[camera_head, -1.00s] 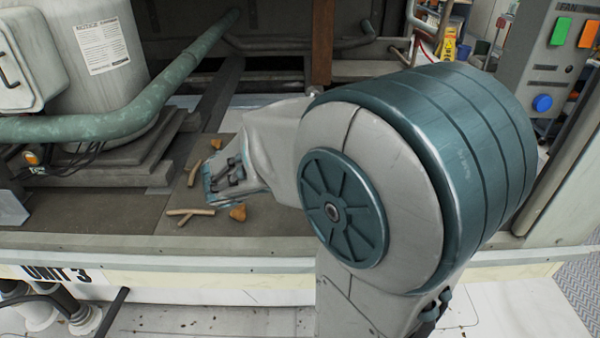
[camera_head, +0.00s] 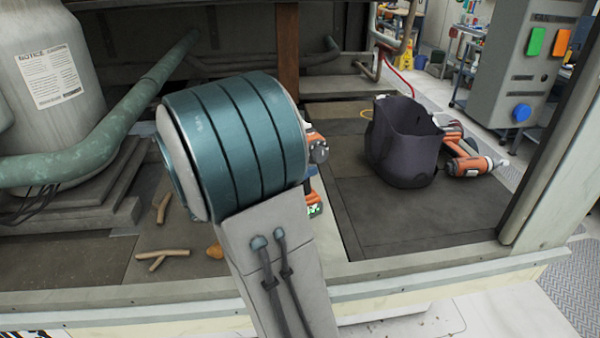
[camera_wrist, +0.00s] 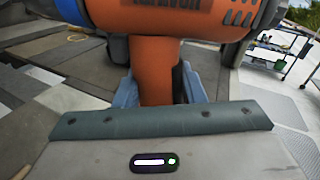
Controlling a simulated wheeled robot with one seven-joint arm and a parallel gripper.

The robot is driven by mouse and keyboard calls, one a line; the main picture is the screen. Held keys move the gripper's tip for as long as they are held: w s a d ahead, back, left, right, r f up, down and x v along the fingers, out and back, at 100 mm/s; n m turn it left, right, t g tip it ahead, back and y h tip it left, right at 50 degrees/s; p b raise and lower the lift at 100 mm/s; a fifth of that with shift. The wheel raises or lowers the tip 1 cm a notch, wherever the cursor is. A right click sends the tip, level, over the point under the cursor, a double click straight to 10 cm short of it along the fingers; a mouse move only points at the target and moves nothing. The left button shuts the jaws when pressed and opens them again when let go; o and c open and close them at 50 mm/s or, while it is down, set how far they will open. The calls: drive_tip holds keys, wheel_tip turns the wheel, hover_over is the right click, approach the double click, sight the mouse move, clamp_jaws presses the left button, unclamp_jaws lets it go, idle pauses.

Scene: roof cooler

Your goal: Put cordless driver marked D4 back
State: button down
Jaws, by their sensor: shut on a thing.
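My gripper (camera_wrist: 158,90) is shut on the orange handle of a cordless driver (camera_wrist: 156,65), its blue-grey fingers on either side. The wrist view cuts off the driver's top. In the head view my arm hides the gripper and most of this driver; orange and dark parts of it (camera_head: 316,150) show past the arm's right side. I cannot read a D4 mark. A second orange and grey driver (camera_head: 470,163) lies on the deck at the right, beside a dark open-topped bag (camera_head: 395,150). The inside of the bag is mostly hidden.
Forked sticks (camera_head: 162,258) lie on the deck at the left. A green pipe (camera_head: 110,145) and a grey tank (camera_head: 60,90) stand behind them. A brown post (camera_head: 287,50) rises at the back. The deck (camera_head: 410,220) in front of the bag is clear.

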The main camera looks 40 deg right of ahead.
drive_tip(key=shift+w+d+f, duration=0.45)
drive_tip(key=shift+w, duration=0.2)
drive_tip(key=shift+w+d+f, duration=0.4)
drive_tip(key=shift+w+d, duration=0.05)
drive_tip(key=shift+w, duration=0.15)
drive_tip(key=shift+f+b, duration=0.35)
drive_tip(key=shift+f, duration=1.7)
drive_tip(key=c, duration=0.9)
unclamp_jaws()
